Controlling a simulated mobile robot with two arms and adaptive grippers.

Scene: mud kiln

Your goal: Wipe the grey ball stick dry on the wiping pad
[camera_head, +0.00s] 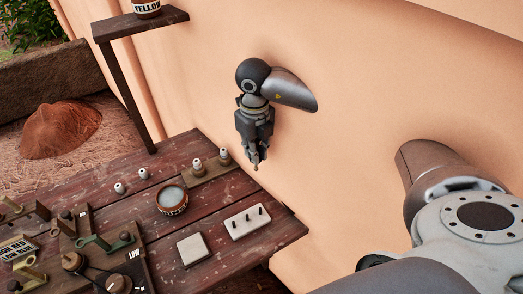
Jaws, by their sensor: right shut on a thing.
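My right gripper (255,152) points down above the far right part of the wooden table, in front of the clay wall. It is shut on a thin stick, the grey ball stick (256,167), and only its small lower tip shows below the fingers. The stick is in the air, apart from the table. The wiping pad, a pale square slab (193,250), lies flat near the table's front right, below and left of the gripper. My left gripper is not in view.
A round bowl of pale liquid (172,200) stands mid-table. A pale block with dark pegs (247,221) lies right of the pad. Small white pots (119,188) and a wooden rack (207,176) stand behind. Levers and knobs crowd the left (75,262).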

